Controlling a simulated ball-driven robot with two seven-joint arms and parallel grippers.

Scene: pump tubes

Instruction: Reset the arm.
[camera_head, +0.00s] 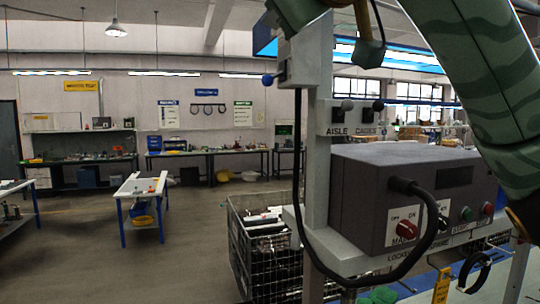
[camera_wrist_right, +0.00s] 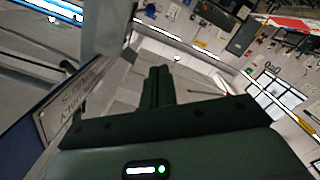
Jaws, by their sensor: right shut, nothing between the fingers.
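My right arm, with its green striped cover, comes down along the right edge of the head view. My right gripper (camera_wrist_right: 159,86) shows in the right wrist view as dark fingers close together, shut with nothing between them. It is tilted in that view, and a pale wall and ceiling lie behind it. I cannot make out its fingertips in the head view. My left gripper is in neither view.
A grey control box (camera_head: 390,190) with a red switch and a looping black cable stands close on the right, on a grey post (camera_head: 318,120). A wire cage (camera_head: 265,250) stands beside it. A white-topped table (camera_head: 140,188) stands further left. Open floor (camera_head: 190,240) lies between.

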